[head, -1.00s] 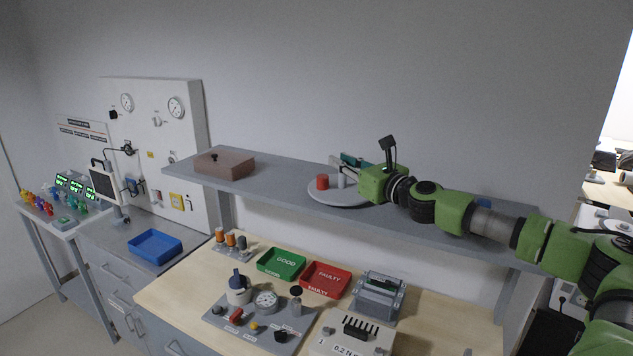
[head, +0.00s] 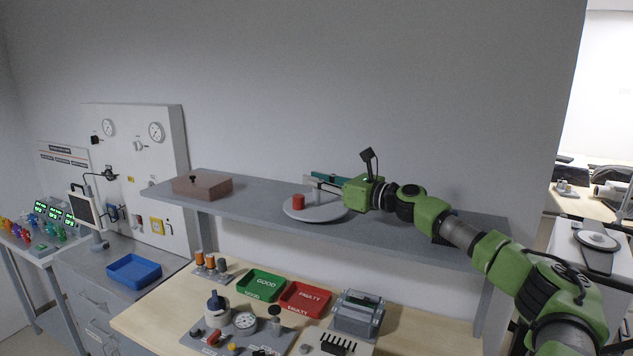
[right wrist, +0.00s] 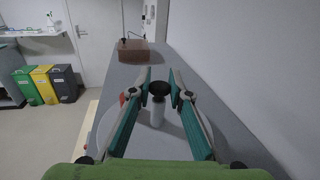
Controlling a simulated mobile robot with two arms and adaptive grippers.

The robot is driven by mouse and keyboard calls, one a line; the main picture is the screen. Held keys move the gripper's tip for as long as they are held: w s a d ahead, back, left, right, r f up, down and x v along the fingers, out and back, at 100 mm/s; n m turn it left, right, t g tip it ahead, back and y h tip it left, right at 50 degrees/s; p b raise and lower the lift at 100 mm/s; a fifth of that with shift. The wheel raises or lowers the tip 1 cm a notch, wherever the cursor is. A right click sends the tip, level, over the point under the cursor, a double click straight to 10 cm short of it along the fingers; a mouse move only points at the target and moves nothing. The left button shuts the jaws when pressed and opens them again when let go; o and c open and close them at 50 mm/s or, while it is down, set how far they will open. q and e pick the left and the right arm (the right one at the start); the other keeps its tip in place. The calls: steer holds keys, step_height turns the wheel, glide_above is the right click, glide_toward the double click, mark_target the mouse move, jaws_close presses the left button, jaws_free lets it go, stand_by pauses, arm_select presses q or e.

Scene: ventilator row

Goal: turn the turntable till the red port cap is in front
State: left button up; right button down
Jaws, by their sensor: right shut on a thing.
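The turntable (head: 322,216) is a light grey disc on the grey shelf. The red port cap (head: 299,202) stands on its left part; a sliver of it also shows in the right wrist view (right wrist: 122,99), left of the fingers. A pale upright post with a dark round top (right wrist: 158,108) rises from the disc. My right gripper (head: 314,182) reaches in from the right over the disc. In the right wrist view its fingers (right wrist: 159,86) are on both sides of the post's dark top, shut on it. My left gripper is out of view.
A brown box (head: 203,187) with a dark knob sits on the shelf left of the turntable. Below the shelf, the bench holds a green tray (head: 262,284), a red tray (head: 305,299) and several devices. The wall is close behind the shelf.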

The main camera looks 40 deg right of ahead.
steer(key=c, duration=2)
jaws_free()
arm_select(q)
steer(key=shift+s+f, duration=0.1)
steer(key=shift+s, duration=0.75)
arm_select(e)
steer(key=shift+o, duration=0.2)
steer(key=shift+w, duration=0.1)
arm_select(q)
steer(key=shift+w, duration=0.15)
arm_select(e)
step_height(320, 180, up, 10)
steer(key=shift+f, duration=0.1)
steer(key=shift+o, duration=0.3)
